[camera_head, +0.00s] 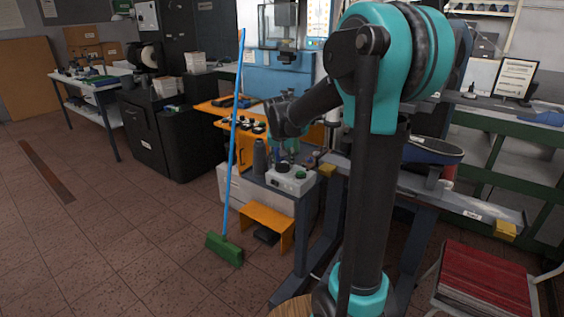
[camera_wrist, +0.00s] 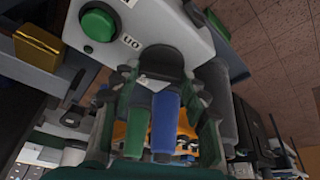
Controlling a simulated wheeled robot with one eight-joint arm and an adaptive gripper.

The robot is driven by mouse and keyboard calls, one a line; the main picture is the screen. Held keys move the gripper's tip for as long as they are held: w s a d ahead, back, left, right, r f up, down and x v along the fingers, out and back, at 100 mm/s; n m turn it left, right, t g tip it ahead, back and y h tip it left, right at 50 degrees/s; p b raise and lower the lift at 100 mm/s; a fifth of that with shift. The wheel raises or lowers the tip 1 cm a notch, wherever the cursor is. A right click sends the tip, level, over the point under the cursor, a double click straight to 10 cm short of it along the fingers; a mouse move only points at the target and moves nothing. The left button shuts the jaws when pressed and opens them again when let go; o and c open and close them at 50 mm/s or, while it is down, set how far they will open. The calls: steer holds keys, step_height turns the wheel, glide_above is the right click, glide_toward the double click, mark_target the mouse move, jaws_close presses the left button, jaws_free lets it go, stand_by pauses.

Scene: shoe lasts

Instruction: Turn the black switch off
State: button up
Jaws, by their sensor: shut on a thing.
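A white control box (camera_wrist: 185,20) fills the top of the wrist view and carries a green button (camera_wrist: 98,25) and an I/O label (camera_wrist: 130,42). The black switch (camera_wrist: 161,60) is at the box's lower edge in that view. My gripper (camera_wrist: 162,78) has a finger on either side of the switch and is shut on it. In the head view the box (camera_head: 291,181) stands at the near end of a bench. There my gripper (camera_head: 287,153) is above the box, small and partly hidden by my arm. The switch's exact position cannot be read.
Green (camera_wrist: 137,125) and blue (camera_wrist: 165,122) handles show between my fingers in the wrist view. A dark grey bottle (camera_head: 260,157) stands left of the box. A broom (camera_head: 225,247) and an orange stool (camera_head: 268,222) are nearby.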

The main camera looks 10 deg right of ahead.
steer(key=n+y, duration=0.1)
steer(key=n, duration=0.2)
steer(key=n+y, duration=0.1)
steer(key=n, duration=0.2)
steer(key=shift+d, duration=0.2)
steer(key=n+y, duration=0.1)
steer(key=n, duration=0.2)
steer(key=n+y, duration=0.1)
steer(key=n, duration=0.2)
steer(key=shift+w+d+g, duration=0.1)
steer(key=shift+g, duration=0.3)
steer(key=o, duration=1.2)
steer(key=shift+c, duration=0.2)
steer(key=shift+y, duration=0.3)
steer(key=v, duration=1.2)
steer(key=shift+w, duration=0.1)
